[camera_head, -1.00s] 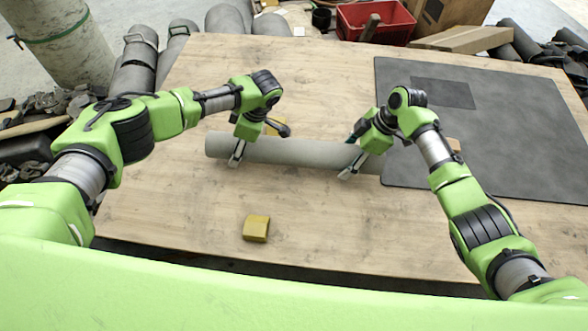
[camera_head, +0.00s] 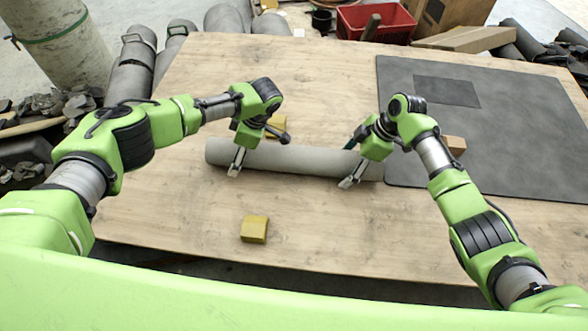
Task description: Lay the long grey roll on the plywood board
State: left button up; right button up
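The long grey roll (camera_head: 295,159) lies level across the middle of the plywood board (camera_head: 330,235) in view. Its right end is at the left edge of the dark mat. I cannot tell whether it touches the board or hangs just above it. My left gripper (camera_head: 236,163) is shut on the roll near its left end. My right gripper (camera_head: 352,172) is shut on it near its right end. One finger of each shows on the near side of the roll; the far fingers are hidden.
A yellow block (camera_head: 254,229) lies in front of the roll and another (camera_head: 277,124) just behind it. A brown block (camera_head: 455,144) is by the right wrist. The dark mat (camera_head: 520,135) covers the board's right part. A red crate (camera_head: 373,22) stands beyond the board.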

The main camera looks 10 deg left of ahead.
pick_arm(q)
jog(key=shift+s+r, duration=0.1)
jog(key=shift+r, duration=0.05)
pick_arm(e)
jog(key=shift+s+r, duration=0.1)
jog(key=shift+r, duration=0.05)
pick_arm(q)
jog(key=shift+d+r, duration=0.1)
jog(key=shift+r, duration=0.15)
jog(key=v, duration=1.1)
jog(key=shift+d, duration=0.1)
jog(key=shift+r, duration=0.15)
pick_arm(e)
jog(key=shift+d+r, duration=0.1)
jog(key=v, duration=1.1)
jog(key=shift+r, duration=0.35)
jog(key=shift+f, duration=0.1)
